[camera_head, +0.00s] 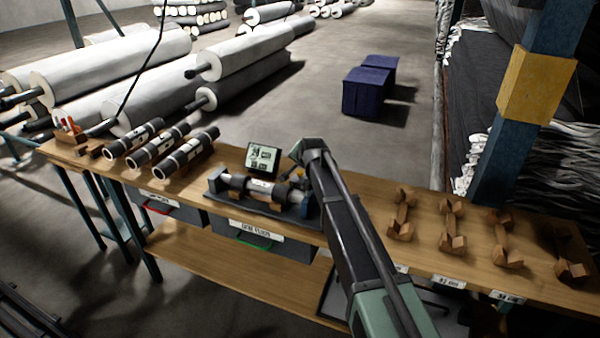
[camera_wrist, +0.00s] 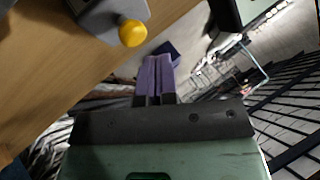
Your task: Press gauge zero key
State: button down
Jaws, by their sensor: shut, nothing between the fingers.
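The gauge stands on the wooden bench. In the head view its small display (camera_head: 263,158) is lit, above a dark base (camera_head: 250,206) that carries a grey-and-white roll (camera_head: 262,188). In the wrist view a round yellow key (camera_wrist: 132,33) sits on a grey block (camera_wrist: 108,15) at the upper left. A small yellow spot also shows beside the display in the head view. My gripper (camera_wrist: 155,72) is shut, its purple fingers together and empty. The fingertips appear beside and below the yellow key in the wrist view, apart from it. In the head view my arm hides most of the gripper.
Three dark-and-white rolls (camera_head: 160,148) lie on the left of the bench (camera_head: 345,188). Several empty wooden cradles (camera_head: 452,225) stand on the right. A blue upright with a yellow guard (camera_head: 536,85) rises behind the bench. Purple boxes (camera_head: 368,92) sit on the floor beyond.

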dwell(0.8)
jog(key=shift+f+b, duration=0.45)
jog(key=shift+f, duration=0.2)
dwell(0.3)
jog(key=shift+s+d+f+b, duration=0.15)
jog(key=shift+s+f+b, duration=0.35)
jog(key=shift+b, duration=0.45)
dwell(0.4)
jog(key=shift+w+r+p, duration=0.25)
jog(key=shift+r+p, duration=0.3)
jog(key=shift+p, duration=0.15)
jog(key=shift+w+a, duration=0.25)
